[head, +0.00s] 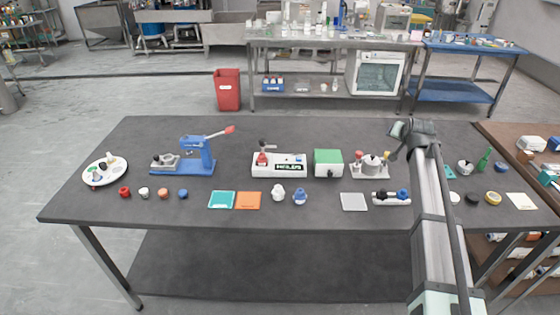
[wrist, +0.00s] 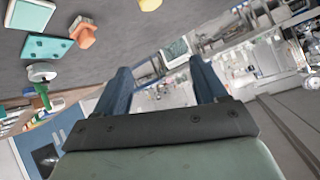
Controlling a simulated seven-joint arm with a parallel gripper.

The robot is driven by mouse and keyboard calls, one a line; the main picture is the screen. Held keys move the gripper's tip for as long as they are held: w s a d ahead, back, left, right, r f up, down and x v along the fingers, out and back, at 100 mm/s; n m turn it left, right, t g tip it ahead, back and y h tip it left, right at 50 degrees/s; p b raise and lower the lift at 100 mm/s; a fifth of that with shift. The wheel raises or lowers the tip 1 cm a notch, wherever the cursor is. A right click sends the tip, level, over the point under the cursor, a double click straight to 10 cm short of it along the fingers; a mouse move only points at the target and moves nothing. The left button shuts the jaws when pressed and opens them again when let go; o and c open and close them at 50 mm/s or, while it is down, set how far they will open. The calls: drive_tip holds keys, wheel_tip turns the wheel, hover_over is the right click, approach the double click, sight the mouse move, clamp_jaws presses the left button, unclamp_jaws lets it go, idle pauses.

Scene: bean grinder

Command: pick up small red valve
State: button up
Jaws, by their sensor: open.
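A small red piece (head: 125,191), which looks like the small red valve, sits on the dark table (head: 330,215) near the left front, in the head view. It is too small there to make out its shape. My gripper (head: 394,142) is far to its right, raised over the right part of the table. In the wrist view my gripper (wrist: 163,80) has its two blue fingers spread apart with nothing between them. The red piece is not recognisable in the wrist view.
A round white tray (head: 104,170) is at far left, beside a blue lever press (head: 196,155). Small white, orange and blue pieces line the front left.

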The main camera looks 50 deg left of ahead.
drive_tip(key=s+a+n+g, duration=0.4)
drive_tip(key=s+a+n, duration=0.1)
drive_tip(key=s+a, duration=1.25)
drive_tip(key=n+g+h, duration=0.2)
drive_tip(key=n+g, duration=0.1)
drive_tip(key=n, duration=0.1)
approach(262, 155)
drive_tip(key=x, duration=0.5)
drive_tip(key=shift+s+f, duration=0.1)
drive_tip(key=shift+s, duration=0.2)
drive_tip(key=shift+w+x, duration=0.15)
drive_tip(key=shift+x, duration=1.15)
drive_tip(key=shift+w+x, duration=0.2)
drive_tip(key=shift+x, duration=1.1)
drive_tip(key=shift+a, duration=0.1)
drive_tip(key=shift+c, duration=0.2)
